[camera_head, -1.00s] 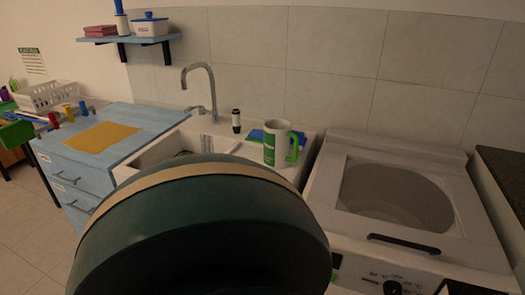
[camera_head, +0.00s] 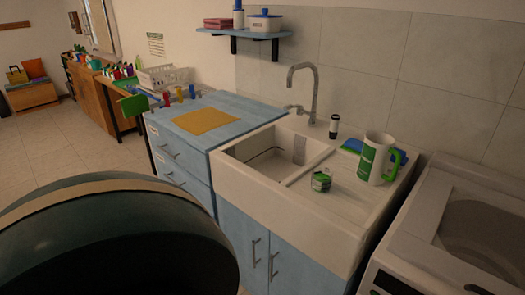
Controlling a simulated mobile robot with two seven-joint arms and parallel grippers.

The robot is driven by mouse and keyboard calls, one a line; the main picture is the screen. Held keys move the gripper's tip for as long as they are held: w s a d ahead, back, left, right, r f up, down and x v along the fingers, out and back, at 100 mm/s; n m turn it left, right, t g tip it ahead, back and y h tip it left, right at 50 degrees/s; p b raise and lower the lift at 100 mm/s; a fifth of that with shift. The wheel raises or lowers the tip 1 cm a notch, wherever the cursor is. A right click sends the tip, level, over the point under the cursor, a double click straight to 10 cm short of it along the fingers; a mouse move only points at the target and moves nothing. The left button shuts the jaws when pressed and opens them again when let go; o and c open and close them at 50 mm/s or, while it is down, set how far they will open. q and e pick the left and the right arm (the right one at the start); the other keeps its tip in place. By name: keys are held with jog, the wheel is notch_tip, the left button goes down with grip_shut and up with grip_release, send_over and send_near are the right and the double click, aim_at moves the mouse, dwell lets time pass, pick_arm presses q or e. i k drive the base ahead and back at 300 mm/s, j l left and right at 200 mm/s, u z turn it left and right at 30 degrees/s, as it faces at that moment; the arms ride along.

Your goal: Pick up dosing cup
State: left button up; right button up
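A white cup (camera_head: 376,158) with a green label and a green handle stands upright on the drainboard at the right of the sink. A small green and white container (camera_head: 321,181) sits on the same drainboard, nearer the basin. I cannot tell for sure which one is the dosing cup. Neither of my grippers shows in the head view, and nothing is seen touching either object.
The white sink (camera_head: 272,168) has a tall faucet (camera_head: 315,85); a small dark-and-white bottle (camera_head: 334,127) stands behind the drainboard. A blue counter (camera_head: 240,107) with an orange mat (camera_head: 205,121) is left. A top-lid washer (camera_head: 450,235) stands right. A large dark rounded form blocks the lower left.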

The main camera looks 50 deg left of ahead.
aim_at(321, 181)
jog(key=u, duration=1.3)
jog(key=z, duration=2.2)
jog(key=u, duration=2.2)
jog(key=i+j+z, duration=0.15)
jog(key=j, duration=0.15)
jog(key=i+j+z, duration=0.2)
jog(key=k+j, duration=0.05)
